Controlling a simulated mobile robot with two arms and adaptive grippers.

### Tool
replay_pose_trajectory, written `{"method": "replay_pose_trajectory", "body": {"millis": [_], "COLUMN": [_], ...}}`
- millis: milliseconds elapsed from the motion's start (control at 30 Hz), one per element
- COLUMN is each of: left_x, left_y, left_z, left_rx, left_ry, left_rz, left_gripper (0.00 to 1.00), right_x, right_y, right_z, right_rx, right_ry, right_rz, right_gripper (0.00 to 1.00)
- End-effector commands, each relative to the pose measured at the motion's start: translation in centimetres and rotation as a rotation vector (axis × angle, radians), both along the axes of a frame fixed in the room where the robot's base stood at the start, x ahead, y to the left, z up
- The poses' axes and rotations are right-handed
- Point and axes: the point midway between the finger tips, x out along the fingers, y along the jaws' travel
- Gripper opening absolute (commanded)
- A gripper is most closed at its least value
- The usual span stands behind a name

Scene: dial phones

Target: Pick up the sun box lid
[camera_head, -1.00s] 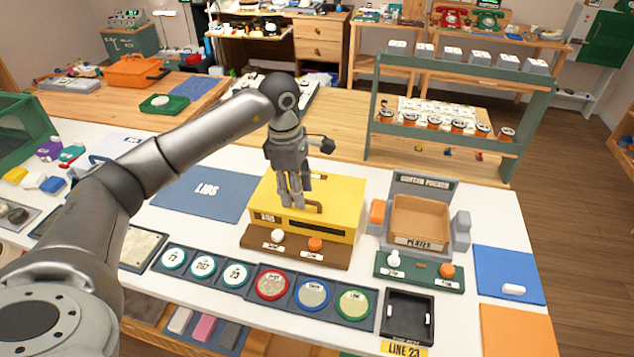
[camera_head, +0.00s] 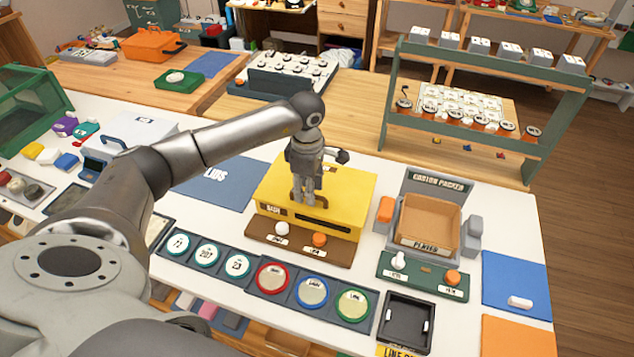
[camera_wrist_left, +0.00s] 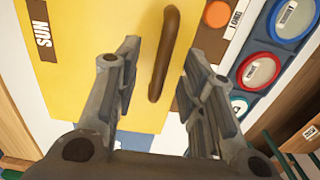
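The sun box (camera_head: 342,205) is yellow and stands on the white table in the head view. Its yellow lid with a "SUN" label (camera_wrist_left: 42,30) fills much of the left wrist view. A brown bar handle (camera_wrist_left: 166,50) is on the lid; part of it shows in the head view (camera_head: 323,201). My left gripper (camera_head: 303,200) points down at the lid, close to the handle. In the left wrist view its fingers (camera_wrist_left: 160,62) are apart, one on each side of the handle, with gaps visible. Whether the fingertips touch the lid is unclear. My right gripper is not in view.
A brown panel with white and orange buttons (camera_head: 302,246) is in front of the box. A blue "LIDS" mat (camera_head: 222,183) lies to its left, partly behind my arm. The custom packer (camera_head: 430,218) stands to its right. Round dials (camera_head: 311,291) line the front.

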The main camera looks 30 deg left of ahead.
Motion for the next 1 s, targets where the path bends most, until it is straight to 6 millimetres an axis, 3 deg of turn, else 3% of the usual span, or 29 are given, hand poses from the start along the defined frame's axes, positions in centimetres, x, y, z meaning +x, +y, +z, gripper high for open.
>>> {"method": "replay_pose_trajectory", "body": {"millis": [33, 167, 433, 733, 1000], "left_x": [-0.2, -0.1, 0.0, 0.0, 0.1], "left_y": [-0.2, -0.1, -0.1, -0.1, -0.1], "left_z": [-0.3, -2.1, -2.7, -2.6, -2.5], "left_rx": [-0.001, -0.001, 0.000, -0.001, -0.001], "left_ry": [0.005, 0.002, -0.001, -0.001, -0.003], "left_rz": [-0.001, 0.001, 0.000, 0.001, 0.001], "left_gripper": [0.37, 0.37, 0.37, 0.01, 0.00], "right_x": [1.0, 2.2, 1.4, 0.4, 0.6], "right_y": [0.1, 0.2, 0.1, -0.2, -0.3], "right_z": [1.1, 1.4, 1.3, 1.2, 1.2], "right_rx": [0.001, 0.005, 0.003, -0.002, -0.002], "right_ry": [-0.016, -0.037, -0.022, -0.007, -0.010], "right_rz": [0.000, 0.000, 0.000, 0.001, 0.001], "right_gripper": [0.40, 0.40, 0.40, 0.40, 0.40]}}
